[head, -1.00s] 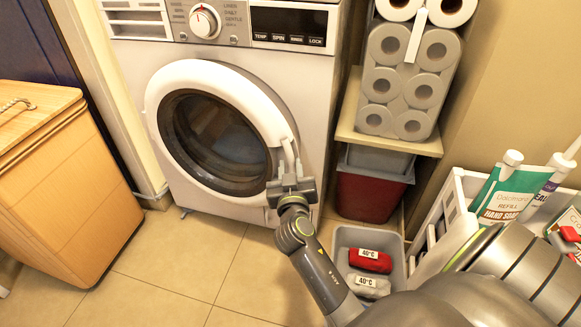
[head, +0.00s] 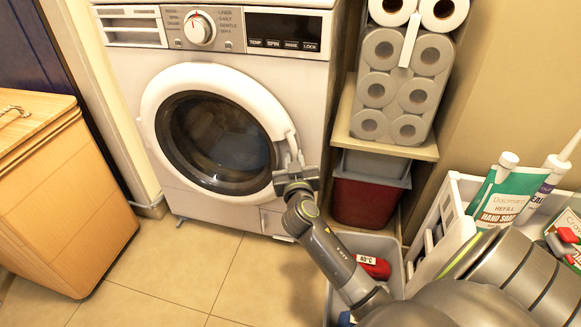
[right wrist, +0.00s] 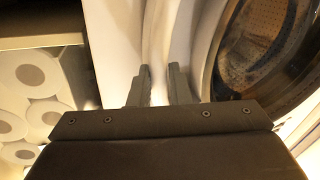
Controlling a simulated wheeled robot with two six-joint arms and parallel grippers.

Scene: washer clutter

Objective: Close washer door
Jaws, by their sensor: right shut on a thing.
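The washer door (head: 158,103) is a white ring around dark round glass on the front of the white washer (head: 290,85). It looks close to flush with the front; I cannot tell whether it is latched. My right gripper (head: 293,165) is at the right edge of the door, shut on the door's handle (head: 290,146). In the right wrist view, the gripper's two fingers (right wrist: 158,85) straddle a white strip of the door's edge, with the dark glass (right wrist: 265,50) to the right. My left gripper is not in view.
A wooden hamper (head: 60,200) stands at the left. A shelf (head: 385,145) with toilet rolls (head: 380,90) stands right of the washer, a red bin (head: 368,198) under it. A grey tub with a red bundle (head: 374,267) and a white crate (head: 432,235) with bottles are at the right. Floor before the washer is clear.

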